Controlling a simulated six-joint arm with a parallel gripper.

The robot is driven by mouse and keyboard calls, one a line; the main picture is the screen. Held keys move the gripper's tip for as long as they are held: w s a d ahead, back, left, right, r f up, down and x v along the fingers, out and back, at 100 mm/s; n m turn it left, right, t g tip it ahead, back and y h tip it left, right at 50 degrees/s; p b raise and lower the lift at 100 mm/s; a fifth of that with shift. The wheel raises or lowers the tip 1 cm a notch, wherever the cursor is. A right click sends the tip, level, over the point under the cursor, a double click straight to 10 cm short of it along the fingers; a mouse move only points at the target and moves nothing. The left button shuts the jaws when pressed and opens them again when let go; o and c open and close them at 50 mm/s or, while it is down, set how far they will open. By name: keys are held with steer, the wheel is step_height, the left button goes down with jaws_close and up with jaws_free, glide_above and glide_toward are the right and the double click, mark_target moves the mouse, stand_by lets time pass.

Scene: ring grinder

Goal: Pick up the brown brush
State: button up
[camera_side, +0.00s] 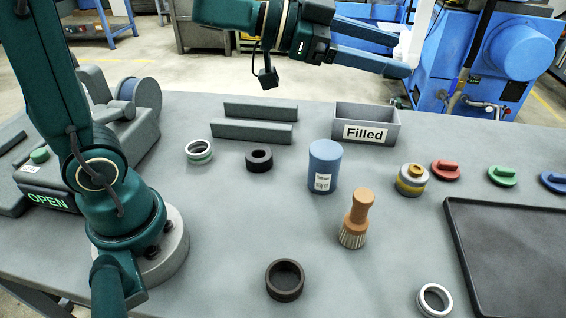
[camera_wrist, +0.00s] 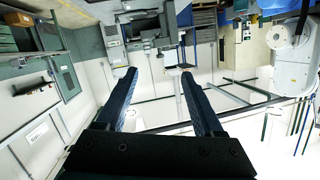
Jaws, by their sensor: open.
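The brown brush (camera_side: 356,218) stands upright on the grey table in the side view, bristles down and handle up. It is in front of and to the right of the blue cylinder (camera_side: 324,167). My gripper (camera_side: 412,62) is high above the far edge of the table, pointing right, well apart from the brush. Its two fingers are spread with nothing between them. In the wrist view the open fingers (camera_wrist: 158,75) point out into the room, and neither the brush nor the table shows there.
A grey bin labelled "Filled" (camera_side: 366,123) and two grey bars (camera_side: 238,132) stand at the back. Several rings lie around, including a dark ring (camera_side: 285,280) in front. A yellow-and-grey stack (camera_side: 411,180) is right of the brush. A black tray (camera_side: 520,255) is at the right.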

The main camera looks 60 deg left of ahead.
mark_target(357, 219)
steer(key=s+d+f+m+g+h, duration=0.35)
steer(key=s+d+f+g, duration=0.2)
steer(key=s+g, duration=0.2)
steer(key=f, duration=1)
steer(key=w+a+f, duration=0.1)
steer(key=f, duration=0.4)
steer(key=shift+f, duration=0.1)
steer(key=shift+x, duration=2.65)
steer(key=shift+w, duration=0.1)
steer(key=shift+c, duration=0.3)
jaws_close()
